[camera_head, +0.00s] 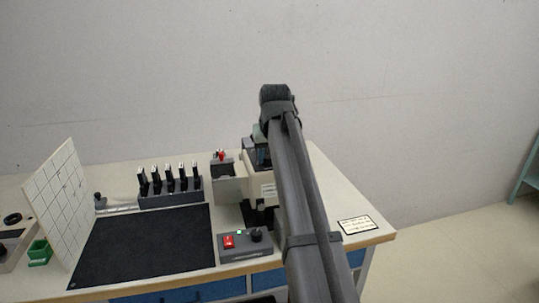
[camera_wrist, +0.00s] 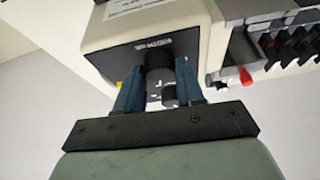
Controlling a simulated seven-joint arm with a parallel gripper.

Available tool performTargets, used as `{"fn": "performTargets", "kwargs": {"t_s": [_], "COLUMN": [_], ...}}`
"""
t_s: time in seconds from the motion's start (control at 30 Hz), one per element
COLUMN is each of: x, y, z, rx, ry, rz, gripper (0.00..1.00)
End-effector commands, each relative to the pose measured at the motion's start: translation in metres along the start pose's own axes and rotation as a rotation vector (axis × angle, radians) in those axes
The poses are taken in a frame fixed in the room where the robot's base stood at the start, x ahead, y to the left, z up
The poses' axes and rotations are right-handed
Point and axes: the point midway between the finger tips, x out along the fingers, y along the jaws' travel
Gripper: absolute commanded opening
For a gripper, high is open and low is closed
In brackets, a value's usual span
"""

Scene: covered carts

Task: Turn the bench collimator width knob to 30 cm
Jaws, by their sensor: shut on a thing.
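The bench collimator (camera_head: 232,190) is a cream box-like head on the bench, partly hidden behind my arm in the head view. In the wrist view its cream housing (camera_wrist: 150,25) fills the top, with a dark front face and small lettering too blurred to read. A dark round knob (camera_wrist: 158,60) stands out from that face. My gripper (camera_wrist: 159,75) has its two blue fingers on either side of the knob and is shut on it. The knob's setting cannot be read. In the head view the fingers and knob are mostly hidden by my arm.
A grey control box (camera_head: 246,246) with a red switch and black knob sits at the bench front. A black mat (camera_head: 145,245), a white grid panel (camera_head: 62,205), a rack of dark-handled items (camera_head: 170,197) and a green tray (camera_head: 39,253) lie left. A label card (camera_head: 357,225) lies right.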

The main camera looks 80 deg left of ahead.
Motion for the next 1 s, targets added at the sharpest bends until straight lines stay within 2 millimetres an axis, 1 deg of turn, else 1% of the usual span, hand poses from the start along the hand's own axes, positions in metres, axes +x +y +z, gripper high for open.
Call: {"fn": "performTargets", "kwargs": {"t_s": [0.1, 0.23, 0.63, 0.67, 0.9, 1.0], "x": [0.0, 0.0, -0.0001, -0.0001, -0.0001, 0.0], "y": [-0.0014, -0.0015, -0.0013, -0.0013, -0.0013, -0.0013], "z": [-0.0002, -0.0003, -0.0002, -0.0002, -0.0002, -0.0001], "rx": [0.084, 0.144, 0.167, 0.166, 0.166, 0.166], "ry": [0.0, 0.0, 0.0, 0.0, 0.0, 0.0], "rz": [0.034, 0.059, 0.069, 0.069, 0.068, 0.068], "gripper": [0.07, 0.07, 0.07, 0.4, 0.63, 0.63]}}
